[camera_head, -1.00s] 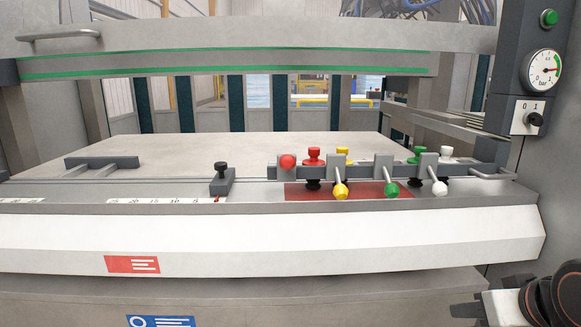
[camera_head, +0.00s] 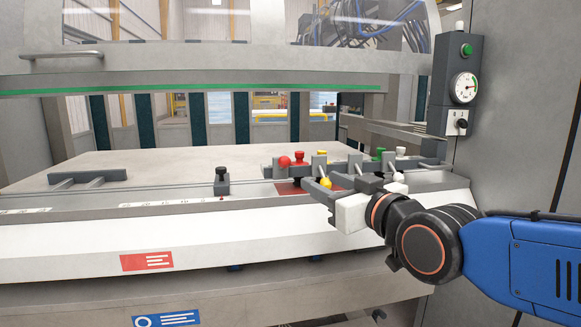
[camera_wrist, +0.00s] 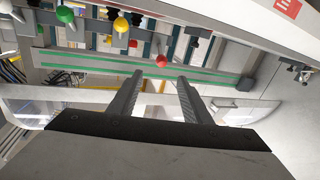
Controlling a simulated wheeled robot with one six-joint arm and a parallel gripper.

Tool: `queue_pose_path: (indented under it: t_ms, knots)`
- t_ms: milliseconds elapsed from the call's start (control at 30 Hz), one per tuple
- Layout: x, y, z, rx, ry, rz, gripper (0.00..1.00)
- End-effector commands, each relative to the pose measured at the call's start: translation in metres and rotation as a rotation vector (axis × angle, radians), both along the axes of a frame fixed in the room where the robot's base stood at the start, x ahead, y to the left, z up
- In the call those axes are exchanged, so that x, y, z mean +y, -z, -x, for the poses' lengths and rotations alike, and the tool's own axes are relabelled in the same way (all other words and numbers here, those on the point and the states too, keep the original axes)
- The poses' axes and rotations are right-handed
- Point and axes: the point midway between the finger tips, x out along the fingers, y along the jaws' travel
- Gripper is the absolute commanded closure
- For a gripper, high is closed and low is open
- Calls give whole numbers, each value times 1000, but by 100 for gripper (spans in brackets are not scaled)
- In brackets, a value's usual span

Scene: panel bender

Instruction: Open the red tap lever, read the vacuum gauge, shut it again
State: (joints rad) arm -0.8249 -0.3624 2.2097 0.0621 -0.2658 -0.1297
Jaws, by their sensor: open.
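In the wrist view the red knob (camera_wrist: 161,60) shows just beyond and between the two fingertips. My gripper (camera_head: 318,187) is in front of the bar, to the right of the red knob; in the wrist view its fingers (camera_wrist: 160,75) are apart with nothing between them. The round gauge (camera_head: 464,87) is on the dark post at the right; its needle points roughly right, its figures too small to read.
A red-topped knob (camera_head: 299,156) stands close to the red lever. Green (camera_wrist: 65,14) and yellow (camera_wrist: 120,24) lever knobs are along the same bar. A black-knobbed stop (camera_head: 221,181) stands left of it. A switch (camera_head: 457,122) is below the gauge.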

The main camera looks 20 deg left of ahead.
Motion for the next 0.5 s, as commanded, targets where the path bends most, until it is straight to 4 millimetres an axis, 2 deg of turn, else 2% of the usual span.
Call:
queue_pose_path:
  t_ms: [233, 500]
  knots:
    - [14, -3, -6, -8, -8, -8, 56]
    - [40, -2, -31, -6, -8, -7, 56]
